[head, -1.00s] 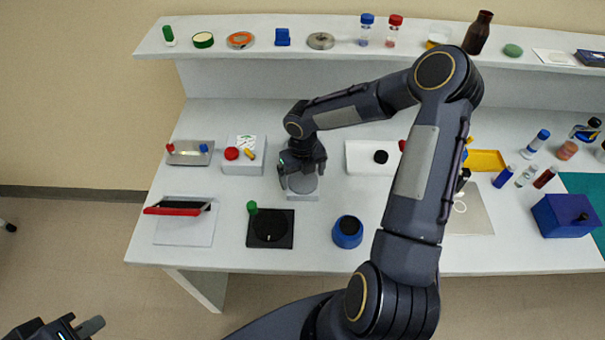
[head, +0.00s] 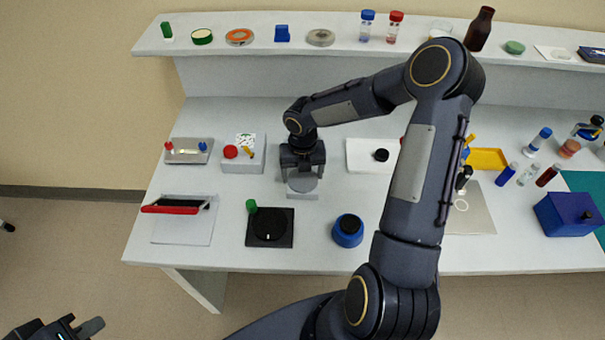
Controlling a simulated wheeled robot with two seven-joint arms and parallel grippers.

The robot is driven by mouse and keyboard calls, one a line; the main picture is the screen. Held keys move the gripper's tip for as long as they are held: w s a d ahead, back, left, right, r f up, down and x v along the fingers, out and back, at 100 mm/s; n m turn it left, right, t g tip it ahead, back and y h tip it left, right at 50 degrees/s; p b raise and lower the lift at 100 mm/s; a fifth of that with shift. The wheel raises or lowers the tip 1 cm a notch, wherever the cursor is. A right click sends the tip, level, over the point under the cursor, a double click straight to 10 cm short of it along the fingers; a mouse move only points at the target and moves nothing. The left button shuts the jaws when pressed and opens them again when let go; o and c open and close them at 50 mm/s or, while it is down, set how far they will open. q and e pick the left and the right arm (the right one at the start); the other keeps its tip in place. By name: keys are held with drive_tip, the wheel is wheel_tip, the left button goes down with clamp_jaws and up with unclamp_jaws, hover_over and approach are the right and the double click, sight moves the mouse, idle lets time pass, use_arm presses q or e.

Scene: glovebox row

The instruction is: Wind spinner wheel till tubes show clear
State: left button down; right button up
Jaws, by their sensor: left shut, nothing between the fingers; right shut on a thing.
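A grey device with a round pale disc (head: 302,183) on a light base stands at the middle left of the bench; I take it for the spinner. My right gripper (head: 303,168) is over its back part, pointing down and shut on a part that the hand hides. Small capped tubes, blue (head: 505,175), clear (head: 527,174) and dark red (head: 547,176), stand at the right of the bench. I cannot see any tubes inside the spinner. My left gripper (head: 92,327) is shut and empty at the lower left, off the bench.
A black plate with a dial (head: 270,227) and green knob, and a blue round pot (head: 347,231), stand in front of the spinner. A light box with a red button (head: 231,152) is on its left, a white tray (head: 365,156) on its right. My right arm covers the middle right.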

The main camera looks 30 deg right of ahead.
sight(304, 178)
drive_tip(key=m+b, duration=0.2)
drive_tip(key=m, duration=0.3)
drive_tip(key=shift+d+m, duration=0.1)
drive_tip(key=shift+m, duration=0.2)
drive_tip(key=shift+m+b, duration=0.9)
drive_tip(key=shift+m, duration=1.4)
drive_tip(key=shift+s, duration=0.1)
drive_tip(key=o, duration=1)
wheel_tip(304, 178, up, 8)
drive_tip(key=shift+b, duration=0.3)
drive_tip(key=shift+f, duration=0.1)
